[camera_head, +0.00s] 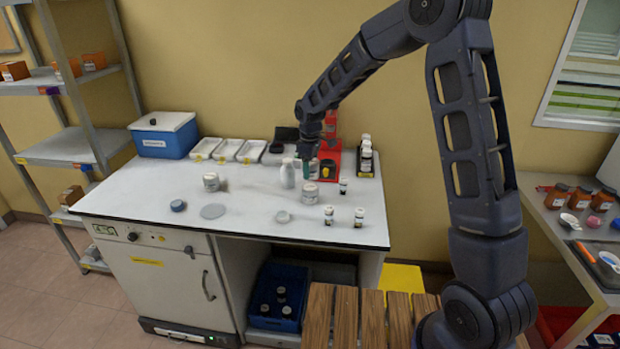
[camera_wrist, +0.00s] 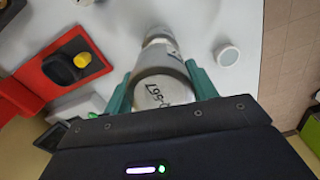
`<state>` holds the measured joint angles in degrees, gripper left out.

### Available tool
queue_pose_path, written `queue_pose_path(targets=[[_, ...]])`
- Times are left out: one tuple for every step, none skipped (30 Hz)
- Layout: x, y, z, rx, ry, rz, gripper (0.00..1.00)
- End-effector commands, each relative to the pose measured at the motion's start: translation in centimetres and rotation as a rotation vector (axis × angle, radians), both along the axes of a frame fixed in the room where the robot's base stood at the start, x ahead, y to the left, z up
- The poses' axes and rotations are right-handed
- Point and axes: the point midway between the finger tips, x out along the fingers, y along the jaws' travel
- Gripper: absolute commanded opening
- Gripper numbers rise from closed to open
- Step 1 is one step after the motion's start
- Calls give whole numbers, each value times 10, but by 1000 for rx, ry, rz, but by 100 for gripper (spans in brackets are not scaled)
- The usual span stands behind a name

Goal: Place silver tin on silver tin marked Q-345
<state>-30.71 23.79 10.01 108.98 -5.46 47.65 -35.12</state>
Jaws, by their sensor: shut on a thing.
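My gripper (camera_head: 308,174) is over the white table, in front of the red tray. In the wrist view my gripper (camera_wrist: 160,88) is shut on a silver tin (camera_wrist: 160,95), its fingers on both sides. Dark handwriting shows on the tin's pale top, but I cannot read it surely. In the head view the held tin (camera_head: 314,168) is partly hidden by the gripper. Another silver tin (camera_head: 310,193) stands on the table just below it; whether they touch is unclear. A further silver tin (camera_head: 211,182) stands to the left. The mark Q-345 is not readable on any tin.
White trays (camera_head: 228,150) and a blue box (camera_head: 165,137) stand behind.

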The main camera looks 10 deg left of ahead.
Motion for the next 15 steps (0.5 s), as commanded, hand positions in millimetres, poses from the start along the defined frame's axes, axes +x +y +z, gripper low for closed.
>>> queue_pose_path(targets=[[0, 0, -2, 0, 0, 0, 31], [0, 0, -3, 0, 0, 0, 31], [0, 0, -6, 0, 0, 0, 31], [0, 0, -9, 0, 0, 0, 31], [0, 0, -13, 0, 0, 0, 31], [0, 0, -18, -1, 1, 0, 31], [0, 0, -23, -2, 2, 0, 31], [0, 0, -27, -2, 2, 0, 31], [0, 0, -33, 0, 1, 0, 31], [0, 0, -36, 0, 1, 1, 31], [0, 0, -39, -1, 1, 0, 31], [0, 0, -42, 0, 0, 0, 31], [0, 0, -43, 0, 0, 0, 31], [0, 0, -43, 1, 0, 0, 31], [0, 0, -43, 1, -1, 0, 31]])
